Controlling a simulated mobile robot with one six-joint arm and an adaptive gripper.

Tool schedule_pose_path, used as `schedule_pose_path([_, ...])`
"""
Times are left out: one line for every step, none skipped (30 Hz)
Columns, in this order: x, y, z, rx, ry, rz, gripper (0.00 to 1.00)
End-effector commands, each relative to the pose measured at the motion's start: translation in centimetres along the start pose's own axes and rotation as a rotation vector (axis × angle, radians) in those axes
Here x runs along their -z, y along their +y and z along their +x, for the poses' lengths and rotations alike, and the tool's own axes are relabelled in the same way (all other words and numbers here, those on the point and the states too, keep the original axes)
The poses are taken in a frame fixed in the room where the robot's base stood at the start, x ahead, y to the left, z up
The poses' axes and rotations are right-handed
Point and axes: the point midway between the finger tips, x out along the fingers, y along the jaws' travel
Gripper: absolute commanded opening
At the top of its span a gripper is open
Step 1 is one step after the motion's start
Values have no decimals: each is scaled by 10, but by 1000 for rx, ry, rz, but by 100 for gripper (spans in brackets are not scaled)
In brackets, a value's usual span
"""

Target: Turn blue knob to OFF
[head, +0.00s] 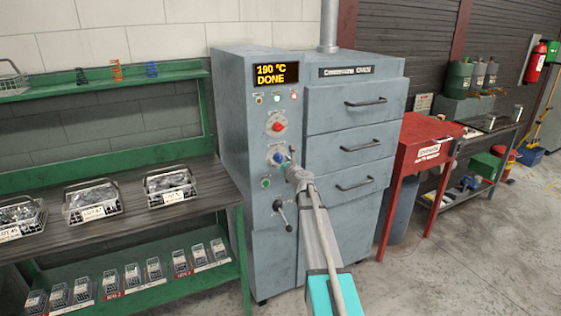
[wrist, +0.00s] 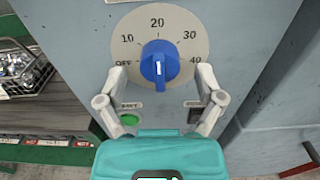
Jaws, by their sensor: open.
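The blue knob (wrist: 160,60) sits at the centre of a round beige dial (wrist: 185,22) marked OFF, 10, 20, 30 and 40. A white line on the knob stands nearly upright, in line with the 20 at the top. OFF is at the dial's lower left. My gripper (wrist: 161,73) is open, with one finger on each side of the knob and clear gaps to it. In the head view the blue knob (head: 279,158) shows on the oven's front, with my gripper (head: 291,168) close in front of it, partly covering the dial.
A red knob (head: 277,126) is above and a green button (head: 265,183) below. A lever handle (head: 282,214) hangs lower. The grey oven (head: 325,92) has drawers with handles at right; its display reads 190 °C DONE. A green bench (head: 120,220) with baskets stands at left.

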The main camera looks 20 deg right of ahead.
Motion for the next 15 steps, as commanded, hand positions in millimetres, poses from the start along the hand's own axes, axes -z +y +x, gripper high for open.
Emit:
schedule_pose_path([0,0,3,0,0,0,86])
schedule_pose_path([0,0,4,0,0,0,86])
schedule_pose_path([0,0,5,0,0,0,86])
schedule_pose_path([0,0,5,0,0,0,86])
schedule_pose_path([0,0,5,0,0,0,86])
schedule_pose_path([0,0,5,0,0,0,86])
schedule_pose_path([0,0,5,1,0,0,86])
schedule_pose_path([0,0,5,1,0,0,86])
schedule_pose_path([0,0,5,1,0,0,86])
schedule_pose_path([0,0,5,1,0,0,86])
schedule_pose_path([0,0,5,1,0,0,86])
schedule_pose_path([0,0,5,1,0,0,86])
schedule_pose_path([0,0,5,1,0,0,82])
schedule_pose_path([0,0,5,1,0,0,77])
schedule_pose_path([0,0,5,1,0,0,70])
